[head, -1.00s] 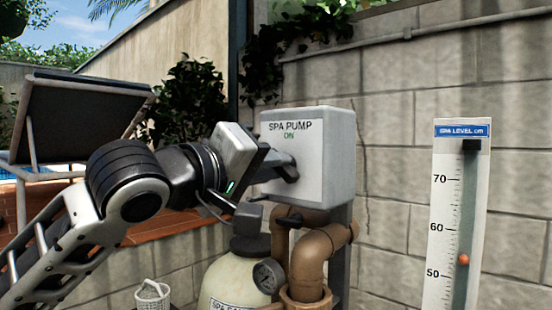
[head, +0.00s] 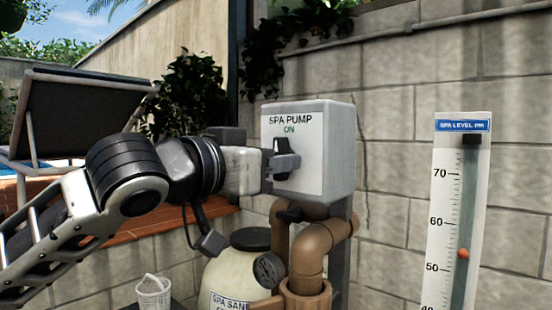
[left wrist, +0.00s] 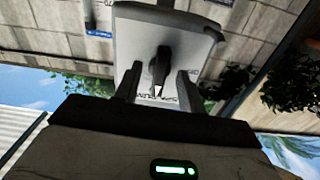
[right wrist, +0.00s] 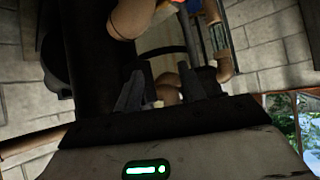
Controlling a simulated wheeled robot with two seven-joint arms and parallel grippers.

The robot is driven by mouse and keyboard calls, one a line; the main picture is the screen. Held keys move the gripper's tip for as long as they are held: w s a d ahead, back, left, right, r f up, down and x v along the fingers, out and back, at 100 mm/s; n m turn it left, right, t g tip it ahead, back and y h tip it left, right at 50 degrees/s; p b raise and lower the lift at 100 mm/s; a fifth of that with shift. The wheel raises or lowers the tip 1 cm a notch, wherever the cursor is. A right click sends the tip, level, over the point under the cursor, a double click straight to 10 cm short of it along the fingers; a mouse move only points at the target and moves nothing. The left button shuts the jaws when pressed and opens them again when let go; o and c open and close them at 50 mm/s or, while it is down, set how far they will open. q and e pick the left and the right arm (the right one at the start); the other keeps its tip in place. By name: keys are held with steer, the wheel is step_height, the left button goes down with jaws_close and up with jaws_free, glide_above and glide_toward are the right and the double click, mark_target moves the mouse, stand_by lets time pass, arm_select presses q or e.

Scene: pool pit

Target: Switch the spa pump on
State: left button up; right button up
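The spa pump switch box (head: 338,150) is a pale box on the wall marked "SPA PUMP" with a green "ON" below. Its black knob (head: 279,146) stands about upright under the "ON". In the left wrist view the knob (left wrist: 160,66) has a white mark at its end nearest the lettering. My left gripper (head: 285,163) is at the box front. Its fingers (left wrist: 159,84) are apart, one on each side of the knob, with gaps showing. My right gripper (right wrist: 160,88) shows only in its wrist view, fingers apart and empty, facing brown pipes.
Brown pipes (head: 312,250) and a cream tank (head: 235,270) with a gauge stand below the box. A spa level scale (head: 462,200) is at right, its red marker between 50 and 60. A white basket (head: 153,293) is at bottom left. A dark lounger (head: 80,110) is behind my arm.

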arm_select(q)
steer(key=v, duration=0.7)
stand_by(0.4)
steer(key=a+f+n+g+y, duration=0.1)
steer(key=a+f+n+y, duration=0.15)
steer(key=f, duration=1.25)
steer(key=a+f+n+g+y, duration=0.1)
steer(key=a+f+n+y, duration=0.2)
steer(key=f, duration=1.2)
steer(key=s+a+f+n+g+y, duration=0.1)
steer(key=s+a+f+g+y, duration=0.1)
steer(key=s+a+f, duration=0.35)
steer(key=s+a+f+g+y, duration=0.3)
steer(key=s+f, duration=0.6)
steer(key=s+a+f+n+g+y, duration=0.15)
steer(key=s+a+f, duration=0.25)
steer(key=s+f, duration=0.4)
steer(key=w+d+f+t+h, duration=0.1)
steer(key=w+d+f+t, duration=0.1)
steer(key=w+f, duration=0.1)
steer(key=w+d+f+m+t, duration=0.1)
steer(key=w+d+f+t, duration=0.1)
steer(key=f, duration=0.4)
steer(key=shift+w+d+f+t+h, duration=0.15)
steer(key=shift+w+d+t+h, duration=0.25)
steer(key=shift+t, duration=0.45)
